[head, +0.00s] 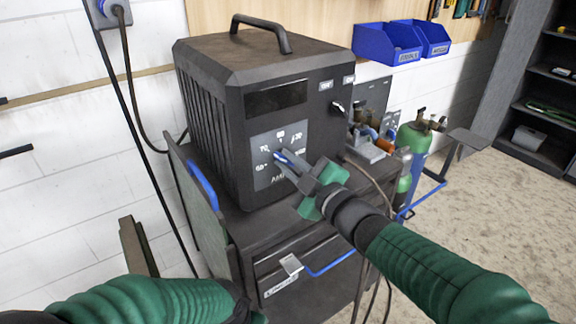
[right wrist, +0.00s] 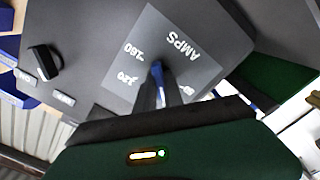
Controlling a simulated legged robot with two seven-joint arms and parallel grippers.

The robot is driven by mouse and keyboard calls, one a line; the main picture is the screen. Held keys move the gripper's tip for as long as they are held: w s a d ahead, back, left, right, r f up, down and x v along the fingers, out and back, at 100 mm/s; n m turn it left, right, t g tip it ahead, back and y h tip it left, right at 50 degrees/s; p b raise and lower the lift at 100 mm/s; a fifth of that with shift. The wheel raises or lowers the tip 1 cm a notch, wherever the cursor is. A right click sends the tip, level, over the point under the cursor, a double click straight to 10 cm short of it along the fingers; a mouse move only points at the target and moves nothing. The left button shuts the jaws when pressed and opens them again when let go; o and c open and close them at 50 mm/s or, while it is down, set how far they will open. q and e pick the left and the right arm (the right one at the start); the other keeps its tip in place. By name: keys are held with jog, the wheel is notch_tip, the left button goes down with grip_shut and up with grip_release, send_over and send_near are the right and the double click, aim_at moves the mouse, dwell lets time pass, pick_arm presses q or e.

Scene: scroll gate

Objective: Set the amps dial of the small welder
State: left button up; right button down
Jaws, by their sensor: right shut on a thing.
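The small welder (head: 215,120) is a dark box with a top handle, standing on a dark cart. Its front carries a grey amps panel (head: 262,141) with numbers around the dial; the panel also shows in the right wrist view (right wrist: 185,45). The amps dial (head: 280,155) is mostly hidden by my fingers, with a bit of blue showing; its setting cannot be read. My right gripper (head: 289,160) is shut on the dial, reaching in from the right; its fingers also show in the right wrist view (right wrist: 157,88). My left arm shows at lower left, its gripper out of view.
A black switch knob (head: 337,107) sits on the welder's front, right of the dial. A blue cart handle (head: 330,264) and drawers lie below. Green gas cylinders (head: 412,145) stand to the right. Blue bins (head: 387,44) hang behind. The floor at right is clear.

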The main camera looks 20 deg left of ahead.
jog(key=shift+s+f, duration=0.1)
jog(key=shift+f, duration=0.2)
jog(key=c, duration=1.6)
grip_release()
jog(key=shift+o, duration=0.7)
jog(key=shift+r, duration=0.2)
jog(key=p+v, duration=0.1)
jog(key=v, duration=1.6)
jog(key=shift+f, duration=0.1)
